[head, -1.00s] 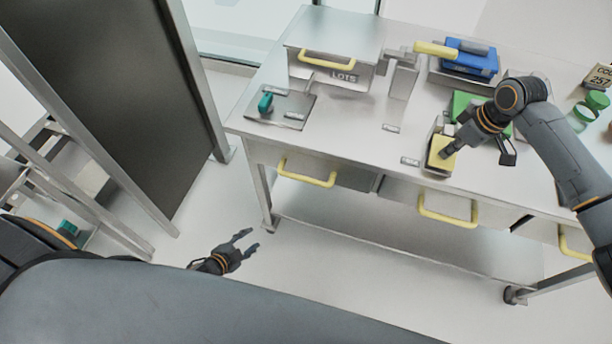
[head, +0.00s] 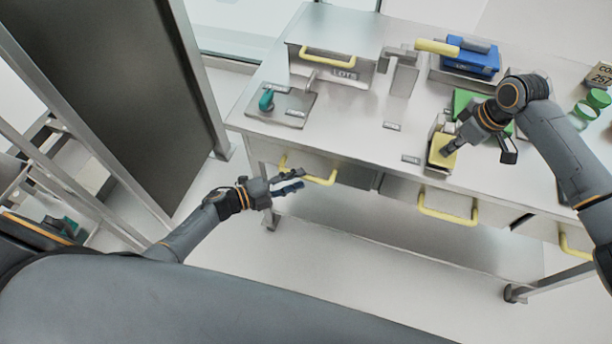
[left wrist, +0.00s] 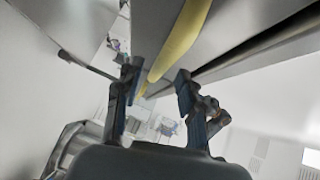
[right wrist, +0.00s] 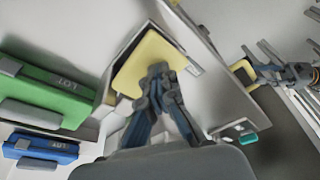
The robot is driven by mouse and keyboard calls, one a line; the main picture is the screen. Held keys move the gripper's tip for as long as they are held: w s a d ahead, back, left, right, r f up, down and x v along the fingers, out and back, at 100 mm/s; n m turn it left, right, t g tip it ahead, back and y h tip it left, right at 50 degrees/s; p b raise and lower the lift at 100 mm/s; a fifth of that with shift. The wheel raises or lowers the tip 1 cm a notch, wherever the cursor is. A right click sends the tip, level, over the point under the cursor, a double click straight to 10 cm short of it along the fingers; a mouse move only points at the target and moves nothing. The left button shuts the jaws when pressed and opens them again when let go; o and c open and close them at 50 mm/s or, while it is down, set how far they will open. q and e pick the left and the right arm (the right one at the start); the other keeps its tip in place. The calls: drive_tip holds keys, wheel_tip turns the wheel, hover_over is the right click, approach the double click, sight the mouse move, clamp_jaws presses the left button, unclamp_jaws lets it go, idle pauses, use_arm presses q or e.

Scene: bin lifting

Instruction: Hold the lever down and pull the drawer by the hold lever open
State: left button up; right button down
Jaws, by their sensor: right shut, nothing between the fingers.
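The hold lever, a yellow pad (head: 438,157) in a metal housing, is near the bench's front edge. My right gripper (head: 449,148) is shut, its fingertips down on the pad, also seen in the right wrist view (right wrist: 158,72). Under the bench top are a left drawer with a yellow handle (head: 322,180) and a middle drawer with a yellow handle (head: 447,215). My left gripper (head: 301,180) is open at the left drawer's handle. In the left wrist view the handle (left wrist: 183,42) runs between and beyond the open fingers; contact is unclear.
On the bench top (head: 350,125) are a metal LOTS box (head: 335,75), a plate with a teal knob (head: 266,100), a blue bin (head: 470,60) and a green bin (head: 465,102). A dark panel (head: 120,90) stands left. The floor in front is clear.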

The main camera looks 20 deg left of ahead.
sight(306, 178)
use_arm(q)
drive_tip(key=shift+x, duration=1.8)
clamp_jaws()
drive_tip(key=shift+s, duration=0.1)
